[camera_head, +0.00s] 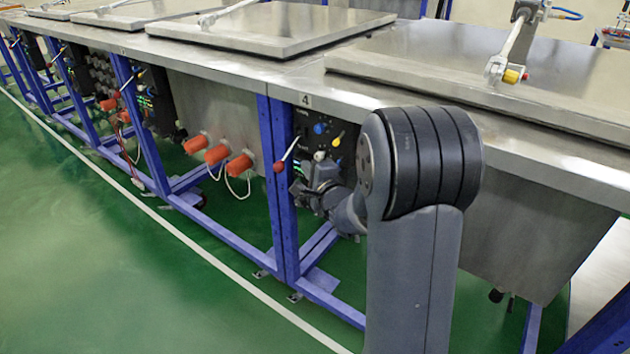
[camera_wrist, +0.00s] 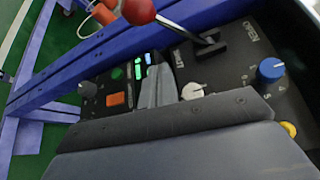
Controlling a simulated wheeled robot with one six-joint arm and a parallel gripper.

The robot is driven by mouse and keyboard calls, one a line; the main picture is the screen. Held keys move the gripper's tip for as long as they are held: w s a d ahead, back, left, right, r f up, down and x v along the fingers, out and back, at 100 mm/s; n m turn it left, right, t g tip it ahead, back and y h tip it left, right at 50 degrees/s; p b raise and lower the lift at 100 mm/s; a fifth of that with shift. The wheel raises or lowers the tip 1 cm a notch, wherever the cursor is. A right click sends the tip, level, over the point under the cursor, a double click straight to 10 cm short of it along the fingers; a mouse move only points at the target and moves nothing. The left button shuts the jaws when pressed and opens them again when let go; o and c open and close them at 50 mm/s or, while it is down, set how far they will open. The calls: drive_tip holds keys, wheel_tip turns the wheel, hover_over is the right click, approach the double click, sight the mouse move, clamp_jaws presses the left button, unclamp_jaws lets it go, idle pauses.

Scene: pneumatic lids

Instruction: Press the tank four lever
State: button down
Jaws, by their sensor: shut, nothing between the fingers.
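The tank four control panel (camera_head: 325,130) sits under the number 4 label at the front of the table. Its lever (camera_head: 287,156) has a thin rod and a red ball end that juts out to the lower left. In the wrist view the red ball (camera_wrist: 138,10) is at the top edge, and the rod runs right to a black base near the word OPEN. My gripper (camera_head: 300,188) is just below and right of the ball in the head view. In the wrist view my gripper (camera_wrist: 157,72) is shut and empty, its tips over the panel, apart from the ball.
The panel also carries a blue knob (camera_wrist: 270,70), a white knob (camera_wrist: 193,91), a yellow knob (camera_wrist: 289,129) and an orange button (camera_wrist: 116,98). A blue frame post (camera_head: 283,190) stands beside the panel. Orange-capped pipes (camera_head: 217,154) stick out at left. The green floor (camera_head: 100,250) is clear.

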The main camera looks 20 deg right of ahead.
sight(290, 151)
drive_tip(key=a, duration=0.1)
drive_tip(key=a+b, duration=0.1)
drive_tip(key=w+a, duration=0.1)
drive_tip(key=shift+a+r, duration=0.25)
drive_tip(key=shift+a, duration=0.15)
drive_tip(key=shift+r, duration=0.1)
